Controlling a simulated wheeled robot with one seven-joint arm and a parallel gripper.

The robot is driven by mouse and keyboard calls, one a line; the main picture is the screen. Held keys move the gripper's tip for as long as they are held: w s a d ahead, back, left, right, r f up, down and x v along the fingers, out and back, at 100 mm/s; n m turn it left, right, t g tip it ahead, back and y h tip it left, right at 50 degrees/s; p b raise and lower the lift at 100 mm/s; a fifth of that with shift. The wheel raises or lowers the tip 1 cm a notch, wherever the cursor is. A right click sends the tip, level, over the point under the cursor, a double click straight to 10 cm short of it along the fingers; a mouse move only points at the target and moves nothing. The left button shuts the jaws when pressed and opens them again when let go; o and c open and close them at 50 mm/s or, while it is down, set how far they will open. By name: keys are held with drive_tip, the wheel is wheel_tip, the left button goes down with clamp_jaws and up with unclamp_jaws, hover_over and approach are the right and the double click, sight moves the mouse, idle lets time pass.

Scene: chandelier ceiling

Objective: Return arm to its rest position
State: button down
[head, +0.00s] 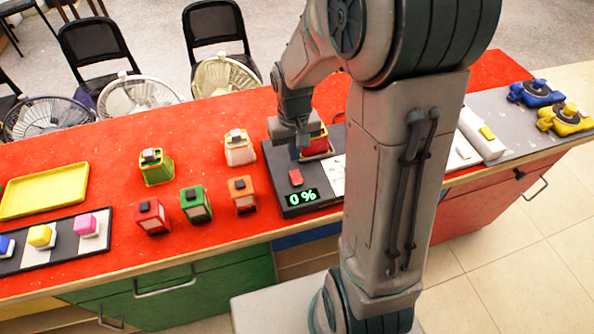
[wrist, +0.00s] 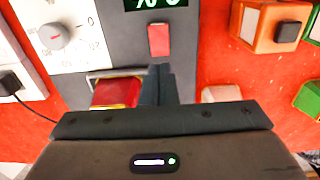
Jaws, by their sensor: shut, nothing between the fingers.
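My gripper (head: 301,146) is lowered over the black scale-like device (head: 272,160) on the red table, with my arm reaching down to it. In the wrist view, the fingers (wrist: 159,80) are together and empty, pointing toward a red button (wrist: 159,40) on the device. They appear close to the button, but I cannot tell whether they touch. The device's display (head: 301,197) reads 0 %. A red-and-cream cube-like object (head: 318,144) sits on the device beside the gripper, and its red top also shows in the wrist view (wrist: 115,93).
Several coloured lantern-like boxes, including a green one (head: 195,204) and an orange one (head: 242,193), stand left of the device. A yellow tray (head: 44,190) lies far left. Blue (head: 536,92) and yellow (head: 566,119) valve-like objects stand far right. Chairs and fans stand behind the table.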

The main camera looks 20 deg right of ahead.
drive_tip(key=shift+r, duration=0.6)
drive_tip(key=s+r+t, duration=0.3)
drive_tip(key=s+r, duration=0.9)
drive_tip(key=s, duration=0.2)
drive_tip(key=shift+s, duration=0.25)
idle(1.4)
